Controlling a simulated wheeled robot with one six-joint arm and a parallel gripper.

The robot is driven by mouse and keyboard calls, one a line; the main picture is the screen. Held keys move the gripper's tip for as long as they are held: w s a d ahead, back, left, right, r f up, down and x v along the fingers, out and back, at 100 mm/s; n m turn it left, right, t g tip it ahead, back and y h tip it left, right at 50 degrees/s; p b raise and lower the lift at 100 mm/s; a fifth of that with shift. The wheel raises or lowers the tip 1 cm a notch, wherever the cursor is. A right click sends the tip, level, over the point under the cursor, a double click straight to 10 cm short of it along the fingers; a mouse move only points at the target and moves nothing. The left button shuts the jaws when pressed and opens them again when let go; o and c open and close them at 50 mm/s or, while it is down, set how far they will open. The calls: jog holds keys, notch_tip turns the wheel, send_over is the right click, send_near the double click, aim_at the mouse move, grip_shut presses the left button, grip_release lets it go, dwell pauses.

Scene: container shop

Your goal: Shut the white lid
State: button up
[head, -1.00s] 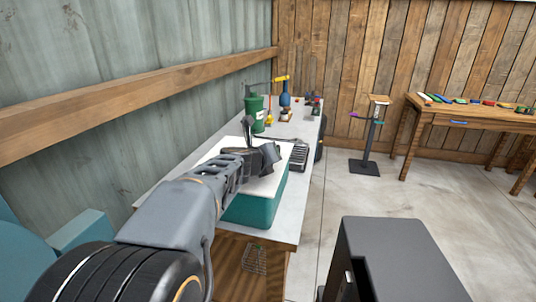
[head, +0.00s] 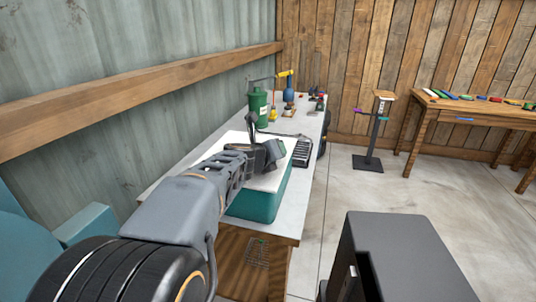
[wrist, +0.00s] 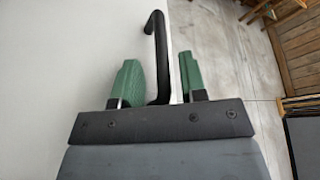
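The white lid (head: 234,140) tops a teal box (head: 258,206) on the long bench. It looks nearly flat, but my arm hides much of it, and I cannot tell whether a gap is left under it. In the wrist view the pale lid surface (wrist: 60,70) fills the left side. A black bent handle (wrist: 160,50) rises between the two green fingers of my gripper (wrist: 158,82). The fingers are apart, with space showing on both sides of the handle. In the head view my gripper (head: 268,153) is over the lid's right part.
The bench (head: 190,172) runs along the metal wall. A stand (head: 376,130) and a wooden table (head: 470,112) are at the right. The concrete floor between is clear.

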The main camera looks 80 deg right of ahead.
jog(key=p+v, duration=0.3)
jog(key=v, duration=0.9)
jog(key=shift+d+r+p, duration=0.1)
jog(key=shift+p, duration=0.2)
jog(key=shift+v, duration=0.8)
